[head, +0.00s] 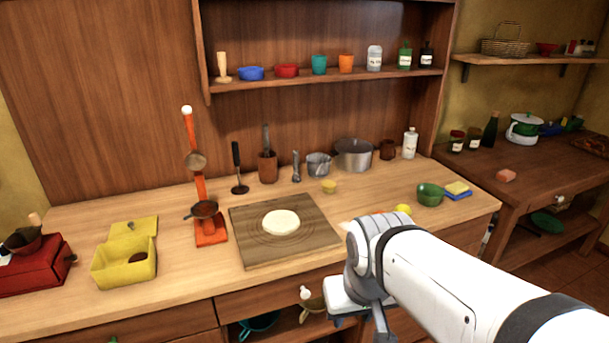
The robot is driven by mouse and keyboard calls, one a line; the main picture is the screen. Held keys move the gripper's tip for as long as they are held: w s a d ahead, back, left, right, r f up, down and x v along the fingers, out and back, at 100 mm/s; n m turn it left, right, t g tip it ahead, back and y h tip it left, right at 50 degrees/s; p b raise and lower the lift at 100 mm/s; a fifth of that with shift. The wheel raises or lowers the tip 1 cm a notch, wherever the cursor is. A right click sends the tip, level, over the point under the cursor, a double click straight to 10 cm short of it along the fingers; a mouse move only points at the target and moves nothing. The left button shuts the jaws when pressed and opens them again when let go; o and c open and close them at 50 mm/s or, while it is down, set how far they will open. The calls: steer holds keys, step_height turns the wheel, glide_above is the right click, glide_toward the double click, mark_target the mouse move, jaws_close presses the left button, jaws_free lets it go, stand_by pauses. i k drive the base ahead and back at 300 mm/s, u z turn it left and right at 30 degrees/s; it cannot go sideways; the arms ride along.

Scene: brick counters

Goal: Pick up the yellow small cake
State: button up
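A small pale-yellow round thing (329,186), most likely the yellow small cake, sits on the wooden counter behind the board's back right corner. It is too small to make out fully. My gripper (362,318) hangs at the lower middle in front of the counter's edge, well nearer to me than the yellow thing and apart from it. Its fingers are partly cut off by the bottom of the picture, so whether they are open or shut is unclear.
A board (245,225) with flat dough (281,222) lies mid-counter. A metal pot (353,156) and saucepan (318,164) stand behind the yellow thing. A yellow ball (403,210) and green bowl (430,194) are to the right. My arm hides part of the counter's front.

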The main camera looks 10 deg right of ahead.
mark_target(329, 185)
steer(key=u, duration=0.05)
steer(key=i, duration=1)
steer(key=z, duration=0.05)
